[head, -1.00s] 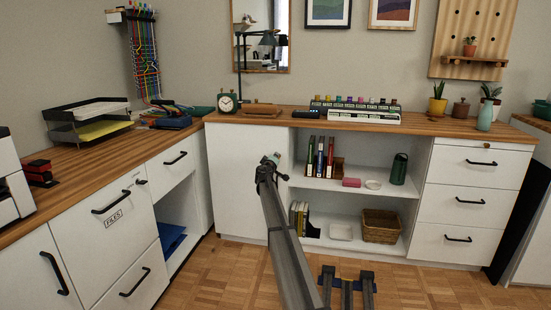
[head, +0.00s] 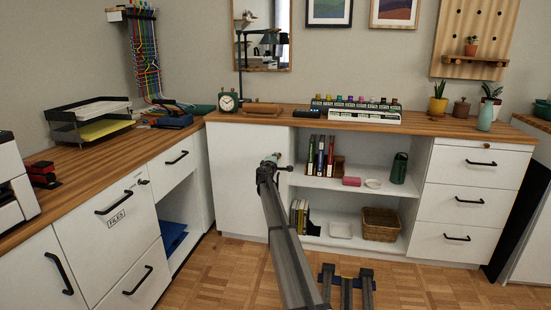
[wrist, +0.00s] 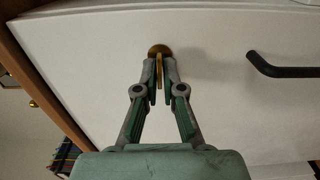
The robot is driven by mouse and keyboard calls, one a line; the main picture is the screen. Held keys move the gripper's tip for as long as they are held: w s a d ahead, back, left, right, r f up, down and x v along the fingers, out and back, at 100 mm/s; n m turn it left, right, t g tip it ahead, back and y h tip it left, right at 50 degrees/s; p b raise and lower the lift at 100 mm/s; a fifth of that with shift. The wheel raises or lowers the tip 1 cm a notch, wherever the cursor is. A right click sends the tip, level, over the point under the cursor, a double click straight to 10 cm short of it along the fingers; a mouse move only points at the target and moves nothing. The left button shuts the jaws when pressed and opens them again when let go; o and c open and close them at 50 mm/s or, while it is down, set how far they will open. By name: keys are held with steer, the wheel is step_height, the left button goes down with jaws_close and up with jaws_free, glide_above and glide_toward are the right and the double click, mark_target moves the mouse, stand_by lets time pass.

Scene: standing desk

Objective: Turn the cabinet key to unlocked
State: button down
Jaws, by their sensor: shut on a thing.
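In the wrist view, a brass key (wrist: 159,82) stands out from a round brass lock (wrist: 157,50) on a white panel. Its flat bow appears nearly edge-on, in line with the picture's vertical. My gripper (wrist: 160,72) is shut on the key, one grey finger on each side. In the head view, my gripper (head: 270,163) is at the white cabinet door (head: 234,175), close to its right edge beside the open shelves. The key and lock are too small or hidden by my gripper there.
A black bar handle (wrist: 285,66) sticks out right of the lock in the wrist view. Open shelves with binders (head: 320,156) and a basket (head: 381,224) lie right of my gripper. The wooden desktop (head: 270,115) is above.

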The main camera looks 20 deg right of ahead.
stand_by(0.3)
steer(key=c, duration=1.4)
jaws_free()
steer(key=shift+o, duration=0.2)
steer(key=shift+s, duration=0.15)
steer(key=v, duration=1.1)
steer(key=shift+s+a, duration=0.25)
steer(key=shift+s, duration=0.05)
